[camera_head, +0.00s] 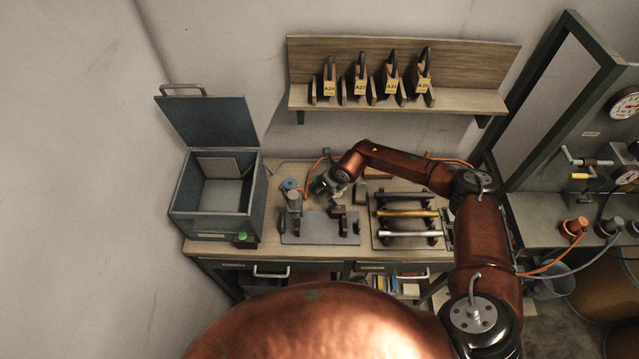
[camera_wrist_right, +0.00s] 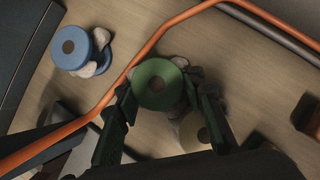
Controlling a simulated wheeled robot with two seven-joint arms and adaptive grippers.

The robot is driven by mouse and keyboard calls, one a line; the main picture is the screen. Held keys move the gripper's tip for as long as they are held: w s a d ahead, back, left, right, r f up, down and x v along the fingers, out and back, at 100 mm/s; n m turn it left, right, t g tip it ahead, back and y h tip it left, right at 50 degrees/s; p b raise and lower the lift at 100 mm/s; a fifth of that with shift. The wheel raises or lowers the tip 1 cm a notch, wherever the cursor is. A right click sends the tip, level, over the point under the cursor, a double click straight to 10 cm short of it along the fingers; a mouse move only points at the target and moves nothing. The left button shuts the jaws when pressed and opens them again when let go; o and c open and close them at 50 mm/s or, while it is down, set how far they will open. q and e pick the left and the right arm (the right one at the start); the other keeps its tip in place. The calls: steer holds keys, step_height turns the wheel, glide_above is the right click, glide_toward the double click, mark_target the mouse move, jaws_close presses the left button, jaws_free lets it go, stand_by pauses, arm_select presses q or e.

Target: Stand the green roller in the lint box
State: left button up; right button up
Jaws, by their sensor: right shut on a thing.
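In the head view my right gripper (camera_head: 325,186) is low over the back of the bench, and the roller is too small there to make out well. A grey-green box (camera_head: 182,208) with its lid (camera_head: 208,125) raised stands to the left; its label is unreadable, so I cannot confirm it is the lint box. My left gripper is not in view.
A blue roller (camera_head: 290,184) stands between the gripper and the box; it also shows in the wrist view (camera_wrist_right: 70,47). An orange hose (camera_wrist_right: 150,45) runs past the gripper. A rack with several bars (camera_head: 408,214) lies to the right. A shelf (camera_head: 400,97) hangs above.

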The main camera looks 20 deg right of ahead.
steer(key=shift+f, duration=0.1)
steer(key=o, duration=0.9)
steer(key=shift+o, duration=1.3)
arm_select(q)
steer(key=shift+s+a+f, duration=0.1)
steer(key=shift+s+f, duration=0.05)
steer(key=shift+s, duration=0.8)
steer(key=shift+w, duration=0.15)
